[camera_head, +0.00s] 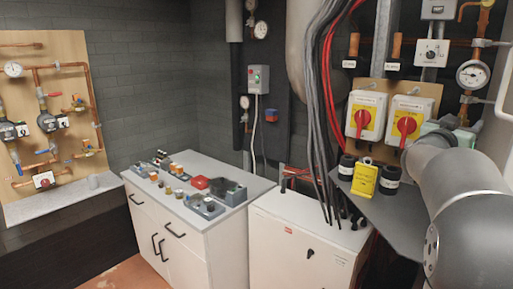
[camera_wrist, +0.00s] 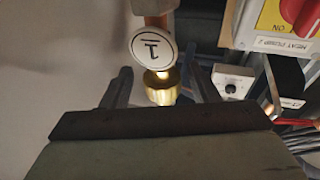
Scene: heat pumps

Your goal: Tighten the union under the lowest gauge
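My gripper (camera_wrist: 160,84) is open, one dark finger on each side of the union, with visible gaps between fingers and brass. How deep the union sits between the fingers is hard to tell. In the head view a large round gauge (camera_head: 473,74) hangs on copper pipework at the right. Smaller gauges show on the back wall, an upper one (camera_head: 261,29) and a lower one (camera_head: 244,102). My arm hides the fingertips there.
Two red-and-yellow rotary switches (camera_head: 384,120) are close to my arm; one also shows in the wrist view (camera_wrist: 290,15). A white cabinet (camera_head: 300,245) and a cluttered counter (camera_head: 240,172) stand left. A piping board (camera_head: 70,60) is far left.

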